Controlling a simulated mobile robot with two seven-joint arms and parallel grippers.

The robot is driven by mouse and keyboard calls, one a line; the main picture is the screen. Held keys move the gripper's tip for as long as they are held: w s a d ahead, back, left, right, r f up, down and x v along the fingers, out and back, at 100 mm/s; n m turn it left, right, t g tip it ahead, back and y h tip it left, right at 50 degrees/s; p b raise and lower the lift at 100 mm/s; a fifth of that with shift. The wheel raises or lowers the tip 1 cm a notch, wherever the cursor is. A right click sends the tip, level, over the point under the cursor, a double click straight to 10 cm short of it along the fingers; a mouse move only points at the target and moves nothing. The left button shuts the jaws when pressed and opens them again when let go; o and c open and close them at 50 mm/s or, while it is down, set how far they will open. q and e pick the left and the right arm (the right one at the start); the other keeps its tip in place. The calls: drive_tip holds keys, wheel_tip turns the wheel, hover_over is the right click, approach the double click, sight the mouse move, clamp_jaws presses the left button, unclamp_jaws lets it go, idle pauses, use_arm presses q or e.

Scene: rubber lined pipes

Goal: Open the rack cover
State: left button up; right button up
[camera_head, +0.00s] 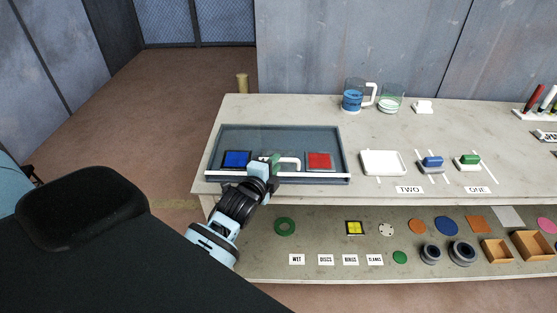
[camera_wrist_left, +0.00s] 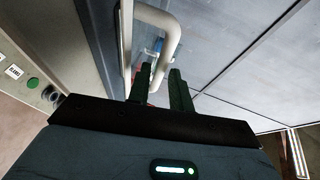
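The rack cover (camera_head: 310,138) is a clear, grey-framed panel lying closed over the rack at the left end of the bench. A white bar handle (camera_head: 290,160) stands at its front edge. Through the cover I see a blue square (camera_head: 237,159), a red square (camera_head: 320,161) and something green partly hidden behind the handle. My left gripper (camera_head: 268,168) is at the left part of the handle. In the left wrist view the handle (camera_wrist_left: 168,45) rises just beyond and between my left gripper's two dark fingers (camera_wrist_left: 158,88), which stand apart. Contact cannot be told. My right gripper is not in view.
Right of the rack are a white tray (camera_head: 382,162), a blue block (camera_head: 432,161) and a green block (camera_head: 469,159). A blue mug (camera_head: 354,97) and a glass (camera_head: 391,99) stand behind. A lower shelf (camera_head: 330,238) holds discs, rings and labels.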

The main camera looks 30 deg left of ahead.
use_arm(q)
drive_tip(key=shift+x, duration=1.55)
clamp_jaws()
